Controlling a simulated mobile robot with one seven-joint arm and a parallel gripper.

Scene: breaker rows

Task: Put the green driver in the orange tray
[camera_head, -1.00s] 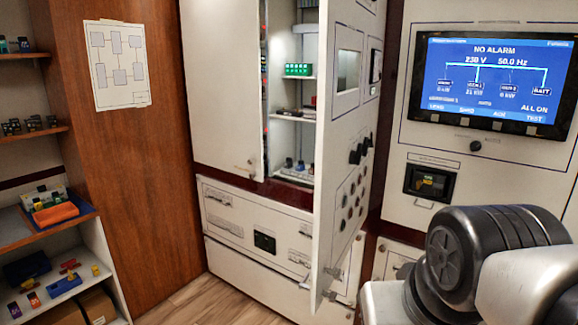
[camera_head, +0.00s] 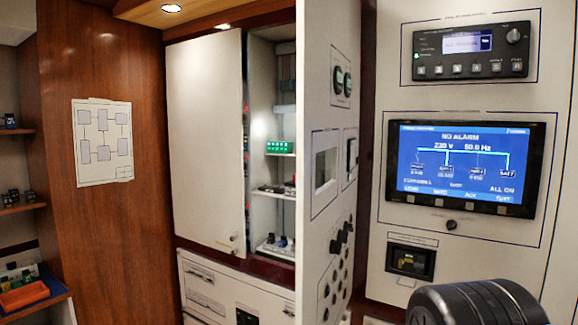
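The orange tray (camera_head: 24,297) sits on a wooden shelf at the lower left. Small coloured items stand just behind it, one of them green, too small to make out. I cannot pick out a green driver for sure. A row of green blocks (camera_head: 280,147) stands on a shelf inside the open cabinet. My gripper is out of view; only a black, ribbed part of my arm shows at the bottom right.
A panel with a blue screen (camera_head: 462,165) fills the right. A wooden wall with a paper diagram (camera_head: 102,140) separates the shelves from the cabinet.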

